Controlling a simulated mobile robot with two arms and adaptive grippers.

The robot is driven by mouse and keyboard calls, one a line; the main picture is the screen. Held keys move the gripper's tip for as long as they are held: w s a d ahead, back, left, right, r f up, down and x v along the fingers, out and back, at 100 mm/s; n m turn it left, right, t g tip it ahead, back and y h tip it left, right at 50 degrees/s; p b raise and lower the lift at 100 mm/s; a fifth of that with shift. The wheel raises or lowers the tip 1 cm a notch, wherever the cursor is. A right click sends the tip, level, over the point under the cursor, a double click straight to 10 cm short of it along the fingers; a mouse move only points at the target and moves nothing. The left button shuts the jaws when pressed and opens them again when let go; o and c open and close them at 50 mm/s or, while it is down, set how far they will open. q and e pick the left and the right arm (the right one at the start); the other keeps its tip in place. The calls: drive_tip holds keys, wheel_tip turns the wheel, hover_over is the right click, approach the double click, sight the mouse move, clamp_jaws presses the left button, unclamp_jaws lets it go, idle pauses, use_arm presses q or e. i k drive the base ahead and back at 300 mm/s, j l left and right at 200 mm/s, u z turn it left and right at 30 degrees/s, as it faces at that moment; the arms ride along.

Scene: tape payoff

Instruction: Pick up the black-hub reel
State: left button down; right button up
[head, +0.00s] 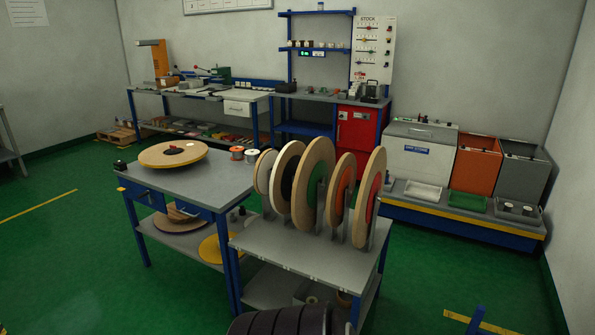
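Several reels with tan round flanges stand upright side by side in grey slotted supports on a grey-topped cart (300,255). The black-hub reel (286,180) appears to be the second from the left; a dark hub shows on it, partly covered by the larger green-hub reel (318,185) to its right. A pale-hub reel (263,174) stands at the left end. Neither of my grippers is in view.
A table (215,182) left of the cart bears a round wooden disc (172,154) and small spools (252,155). A dark ribbed cylinder (285,321) shows at the bottom edge. Workbenches and bins line the back.

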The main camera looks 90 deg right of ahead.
sight(285, 165)
drive_tip(key=i+l+z, duration=0.3)
drive_tip(key=l+z, duration=0.15)
drive_tip(key=i+l+z, duration=0.6)
drive_tip(key=z, duration=0.25)
drive_tip(key=i+z, duration=0.45)
drive_tip(key=i+j+z, duration=0.1)
drive_tip(key=i+z, duration=0.35)
